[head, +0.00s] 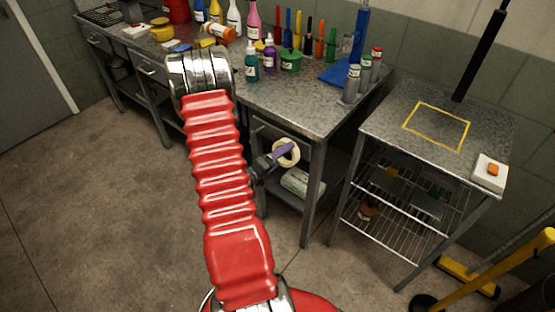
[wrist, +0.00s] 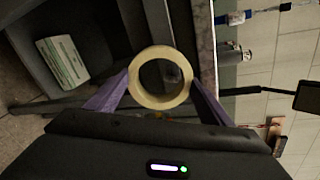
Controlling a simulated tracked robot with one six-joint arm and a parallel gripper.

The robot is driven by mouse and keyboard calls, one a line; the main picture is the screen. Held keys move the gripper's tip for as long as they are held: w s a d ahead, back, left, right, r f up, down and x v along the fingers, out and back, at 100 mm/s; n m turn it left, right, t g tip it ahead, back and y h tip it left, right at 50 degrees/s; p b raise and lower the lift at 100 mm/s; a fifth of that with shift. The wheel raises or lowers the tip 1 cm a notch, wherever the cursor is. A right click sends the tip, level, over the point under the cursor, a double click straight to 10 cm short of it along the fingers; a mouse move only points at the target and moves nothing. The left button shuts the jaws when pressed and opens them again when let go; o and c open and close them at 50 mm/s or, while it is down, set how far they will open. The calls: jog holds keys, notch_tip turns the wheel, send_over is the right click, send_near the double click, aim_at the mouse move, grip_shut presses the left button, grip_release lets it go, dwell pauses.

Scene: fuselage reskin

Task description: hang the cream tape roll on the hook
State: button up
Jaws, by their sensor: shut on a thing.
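The cream tape roll (wrist: 160,102) is a pale ring held between the purple fingers of my gripper (wrist: 155,100) in the wrist view. Its open centre faces the wrist camera. In the head view the roll (head: 287,153) shows beside my gripper (head: 276,157), in front of the shelf space under the workbench. My red arm hides part of the bench behind it. My gripper is shut on the roll. I cannot make out the hook for certain in either view.
The workbench (head: 300,110) carries several bottles and tools. A white-and-green box (head: 301,181) lies on its lower shelf. A second table (head: 392,135) with a yellow square outline and wire shelves stands at right. A yellow-framed stand (head: 500,265) is at lower right. Open floor (head: 110,220) lies at left.

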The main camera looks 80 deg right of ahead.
jog(key=shift+s+d+f, duration=0.25)
jog(key=shift+d+f, duration=0.25)
jog(key=shift+f, duration=0.55)
jog(key=o, duration=1.3)
jog(key=shift+c, duration=0.2)
jog(key=v, duration=1.3)
jog(key=shift+w+a, duration=0.2)
jog(key=shift+a, duration=0.1)
